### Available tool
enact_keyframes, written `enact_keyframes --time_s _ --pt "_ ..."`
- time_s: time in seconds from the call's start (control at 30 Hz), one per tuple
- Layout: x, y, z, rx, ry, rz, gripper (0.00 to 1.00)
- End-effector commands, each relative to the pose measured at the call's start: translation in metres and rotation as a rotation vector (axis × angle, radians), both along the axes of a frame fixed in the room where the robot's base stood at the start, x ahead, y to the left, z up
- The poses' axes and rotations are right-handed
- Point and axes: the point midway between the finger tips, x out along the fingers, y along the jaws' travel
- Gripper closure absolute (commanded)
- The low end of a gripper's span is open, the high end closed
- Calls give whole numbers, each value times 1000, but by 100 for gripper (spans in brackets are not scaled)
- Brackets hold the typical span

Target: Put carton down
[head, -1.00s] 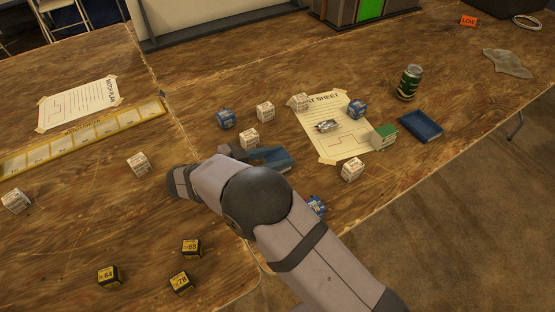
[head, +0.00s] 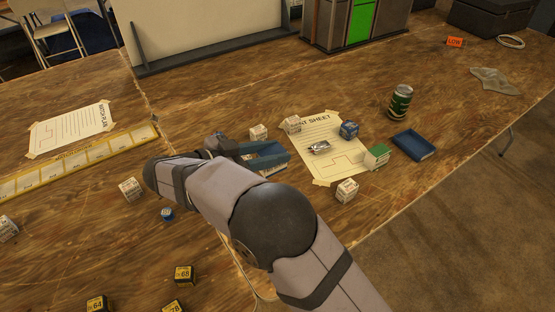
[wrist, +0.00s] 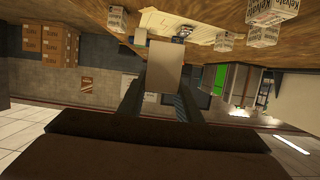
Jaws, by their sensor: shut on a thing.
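My gripper (head: 264,158) reaches over the middle of the table, its bluish jaws pointing right in the head view. In the wrist view it is shut on a carton (wrist: 164,78), whose plain grey-beige face is toward the camera between the two fingers. The carton's other sides are hidden there. In the head view the jaws and my arm hide most of it. The wrist picture has the tabletop (wrist: 185,18) along its top. I cannot tell whether the carton touches the wood.
White printed cartons (head: 346,190) and a blue one (head: 349,129) stand around the taped sheet (head: 322,124). A green-and-white box (head: 376,156), a blue tray (head: 415,145) and a can (head: 400,102) are to the right. Black cubes (head: 184,275) lie at the front. Bare wood (head: 215,90) lies behind.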

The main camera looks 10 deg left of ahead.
Motion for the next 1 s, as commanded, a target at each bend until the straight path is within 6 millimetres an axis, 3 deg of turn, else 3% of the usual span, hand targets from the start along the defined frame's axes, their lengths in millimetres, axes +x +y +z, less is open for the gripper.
enact_keyframes --time_s 0.17,0.4,0.6,0.77,1.0 --pt "15 -24 5 2 -4 -58 100" --pt "37 -82 24 4 -5 -160 100" --pt "63 -109 35 1 -4 -102 100" --pt "82 -102 34 -1 -3 18 100" --pt "106 -67 17 -1 -2 244 100"
